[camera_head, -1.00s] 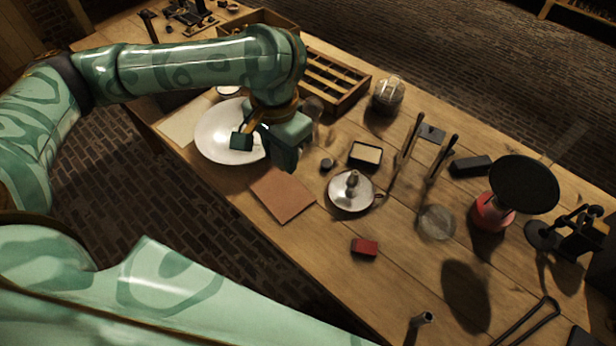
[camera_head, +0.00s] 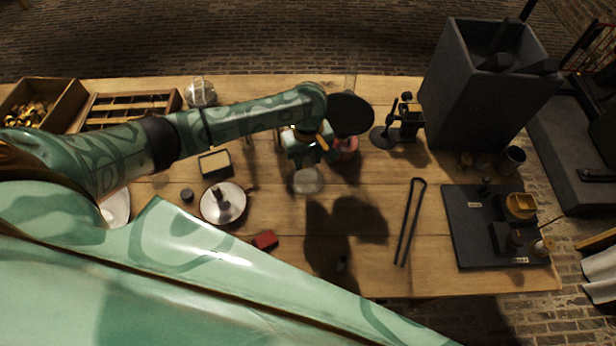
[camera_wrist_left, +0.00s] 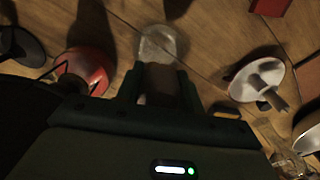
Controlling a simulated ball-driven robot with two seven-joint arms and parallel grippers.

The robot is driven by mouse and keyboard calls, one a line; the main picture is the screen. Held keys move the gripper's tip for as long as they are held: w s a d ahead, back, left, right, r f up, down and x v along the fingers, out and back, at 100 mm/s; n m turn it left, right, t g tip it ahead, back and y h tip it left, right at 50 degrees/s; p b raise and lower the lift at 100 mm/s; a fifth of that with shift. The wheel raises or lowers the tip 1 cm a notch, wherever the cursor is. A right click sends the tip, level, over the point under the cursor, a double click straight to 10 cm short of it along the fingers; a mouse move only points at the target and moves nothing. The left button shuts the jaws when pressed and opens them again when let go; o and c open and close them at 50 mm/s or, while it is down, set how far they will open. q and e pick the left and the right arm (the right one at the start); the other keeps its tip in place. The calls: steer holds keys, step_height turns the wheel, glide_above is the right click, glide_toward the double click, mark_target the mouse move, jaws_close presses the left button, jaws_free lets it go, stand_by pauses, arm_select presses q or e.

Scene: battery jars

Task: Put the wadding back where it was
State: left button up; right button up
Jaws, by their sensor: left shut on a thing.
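My left gripper (camera_head: 310,152) hangs over the middle of the table. In the left wrist view its two dark fingers (camera_wrist_left: 160,100) are shut on a dull brownish thing (camera_wrist_left: 159,80). It may be the wadding, but it is too dark to be sure. A round clear glass piece (camera_head: 308,181) is on the table just in front of the gripper; it also shows beyond the fingertips in the left wrist view (camera_wrist_left: 160,42). I cannot tell the gripper's height above it. The held thing is hidden in the head view. My right gripper is not in view.
A white candle dish (camera_head: 223,204), a tin (camera_head: 214,164) and a red block (camera_head: 265,240) lie left. Tongs (camera_head: 408,222) and a dark board (camera_head: 470,245) are right.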

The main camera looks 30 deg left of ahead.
mark_target(308, 184)
arm_select(q)
step_height(308, 184, down, 10)
steer(key=b, duration=0.5)
steer(key=shift+r, duration=0.2)
steer(key=o, duration=0.6)
steer(key=shift+f, duration=0.15)
step_height(308, 184, up, 12)
steer(key=p, duration=0.6)
steer(key=shift+r, duration=0.2)
